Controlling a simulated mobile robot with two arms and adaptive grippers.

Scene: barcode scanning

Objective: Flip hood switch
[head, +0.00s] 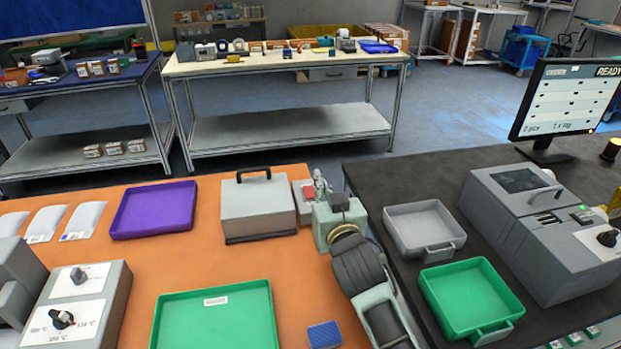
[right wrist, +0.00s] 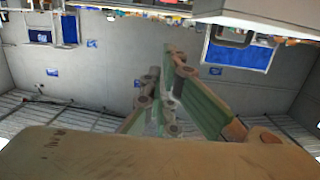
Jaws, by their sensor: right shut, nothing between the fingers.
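A grey box-shaped hood (head: 257,208) with a black handle on top stands on the orange tabletop. At its right side is a small grey block with a red switch (head: 308,192). My right gripper (head: 319,178) is right beside the switch, at the inner edge of the orange table. Its fingers are shut and empty. I cannot tell whether they touch the switch. In the right wrist view the green-and-grey fingers (right wrist: 165,85) show, but the switch cannot be made out there. My left gripper is out of view.
A purple tray (head: 155,210) lies left of the hood and a green tray (head: 215,318) in front. A grey tray (head: 424,228) and another green tray (head: 470,296) lie on the dark table at right. A grey machine (head: 540,232) and a monitor (head: 567,98) stand beyond.

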